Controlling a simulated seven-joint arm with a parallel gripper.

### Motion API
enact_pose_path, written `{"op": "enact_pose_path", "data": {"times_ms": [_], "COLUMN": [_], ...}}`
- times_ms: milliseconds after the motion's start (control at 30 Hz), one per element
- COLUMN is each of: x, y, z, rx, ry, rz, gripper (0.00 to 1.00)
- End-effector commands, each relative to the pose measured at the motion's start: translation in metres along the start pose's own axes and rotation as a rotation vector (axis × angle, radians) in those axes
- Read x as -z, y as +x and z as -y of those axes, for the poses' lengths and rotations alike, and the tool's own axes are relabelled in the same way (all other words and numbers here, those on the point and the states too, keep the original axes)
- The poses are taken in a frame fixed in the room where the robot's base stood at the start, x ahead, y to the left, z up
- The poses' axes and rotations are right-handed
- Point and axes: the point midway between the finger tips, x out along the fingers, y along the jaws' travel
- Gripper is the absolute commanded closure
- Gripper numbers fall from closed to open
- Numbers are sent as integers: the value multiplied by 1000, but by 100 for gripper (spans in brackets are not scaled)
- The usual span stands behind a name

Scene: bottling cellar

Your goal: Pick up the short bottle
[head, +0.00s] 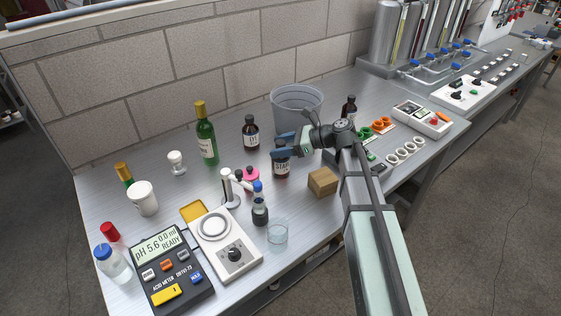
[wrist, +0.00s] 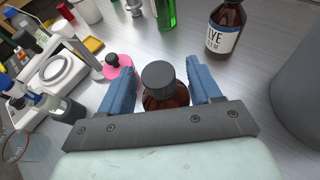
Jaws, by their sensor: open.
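A brown bottle with a black cap and a pale label reading "STAR" (head: 281,172) stands upright on the bench. My gripper (head: 281,147) is open at its top, with a blue finger on either side. In the wrist view the bottle's dark cap (wrist: 158,76) and brown shoulder lie between the fingers of my gripper (wrist: 160,68), with gaps visible; its lower part is hidden. Other bottles are a brown LYE bottle (head: 251,133), also in the wrist view (wrist: 225,28), a tall green bottle (head: 206,140), and a small brown bottle (head: 349,108).
A pink-based item (head: 248,178) and a dark blue-capped bottle (head: 260,210) stand left of my gripper. A grey bucket (head: 297,104) stands behind, a cardboard box (head: 322,183) to the right. A glass beaker (head: 277,233) is near the front edge.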

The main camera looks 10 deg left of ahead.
Motion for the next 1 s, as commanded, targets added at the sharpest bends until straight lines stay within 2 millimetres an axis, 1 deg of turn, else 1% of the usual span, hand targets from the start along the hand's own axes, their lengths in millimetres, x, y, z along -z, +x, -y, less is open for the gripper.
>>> {"op": "enact_pose_path", "data": {"times_ms": [33,133,400,1000], "x": [0,0,0,0], "y": [8,18,20,20], "z": [0,0,0,0], "rx": [-3,-1,0,0], "ry": [0,1,0,0], "rz": [0,0,0,0], "gripper": [37,37,38,95]}}
